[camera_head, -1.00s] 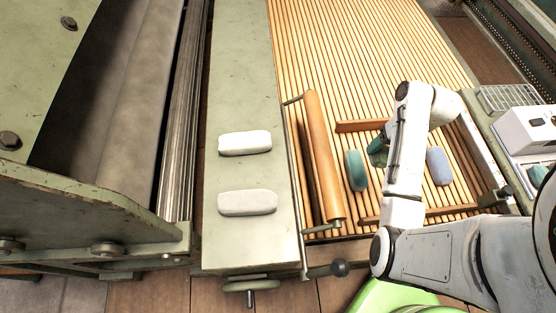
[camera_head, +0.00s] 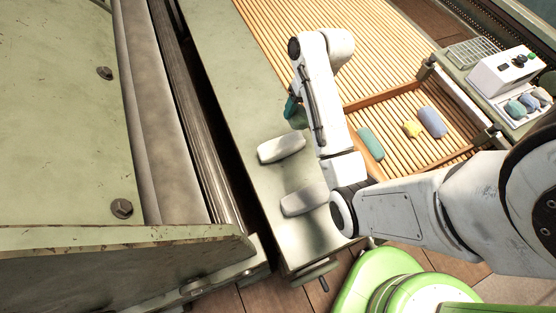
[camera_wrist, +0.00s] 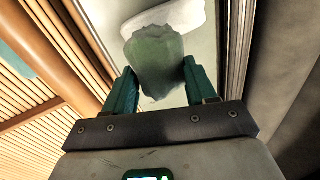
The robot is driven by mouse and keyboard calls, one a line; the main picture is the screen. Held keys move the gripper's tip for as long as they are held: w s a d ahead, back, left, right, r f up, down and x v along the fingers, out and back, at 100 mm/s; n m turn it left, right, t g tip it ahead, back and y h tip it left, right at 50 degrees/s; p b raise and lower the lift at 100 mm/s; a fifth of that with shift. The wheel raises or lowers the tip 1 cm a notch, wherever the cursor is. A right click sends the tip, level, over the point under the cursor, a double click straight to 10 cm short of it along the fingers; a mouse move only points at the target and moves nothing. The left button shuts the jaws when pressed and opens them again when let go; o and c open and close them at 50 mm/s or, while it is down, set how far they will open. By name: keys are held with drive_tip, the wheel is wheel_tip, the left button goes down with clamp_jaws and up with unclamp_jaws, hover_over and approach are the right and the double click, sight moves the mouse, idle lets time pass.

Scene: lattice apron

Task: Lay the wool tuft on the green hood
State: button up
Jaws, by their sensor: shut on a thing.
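My gripper (camera_wrist: 160,88) has teal fingers and is shut on a ragged grey-green wool tuft (camera_wrist: 155,62). In the head view the gripper (camera_head: 293,110) is above the pale green hood (camera_head: 215,45), close to its slatted side; the tuft cannot be made out there. The wrist view shows the hood's surface (camera_wrist: 112,22) beyond the tuft, with a white tuft partly hidden behind it. I cannot tell the exact height above the hood.
Two white tufts (camera_head: 281,148) (camera_head: 305,200) lie on the hood. A teal tuft (camera_head: 370,144), a yellow star-like piece (camera_head: 412,129) and a blue tuft (camera_head: 433,122) lie in a wooden frame on the slats. A tray (camera_head: 525,105) at right holds several pieces. The hood's far stretch is clear.

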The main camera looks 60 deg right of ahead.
drive_tip(key=w+f+b, duration=0.1)
drive_tip(key=w+f, duration=0.2)
drive_tip(key=w, duration=0.1)
drive_tip(key=w+a+f+b, duration=0.1)
drive_tip(key=w+f, duration=0.1)
drive_tip(key=w, duration=0.3)
drive_tip(key=w+a+f+b, duration=0.1)
drive_tip(key=w+f, duration=0.2)
drive_tip(key=w, duration=0.1)
drive_tip(key=shift+w+a+f, duration=0.2)
drive_tip(key=shift+a+f, duration=0.05)
drive_tip(key=shift+f, duration=0.05)
drive_tip(key=shift+w+f, duration=0.3)
drive_tip(key=shift+f, duration=0.15)
drive_tip(key=shift+w+f, duration=0.15)
drive_tip(key=shift+f, duration=1.5)
drive_tip(key=shift+f+b, duration=0.15)
drive_tip(key=shift+b, duration=0.2)
drive_tip(key=o, duration=1)
drive_tip(key=shift+a, duration=0.1)
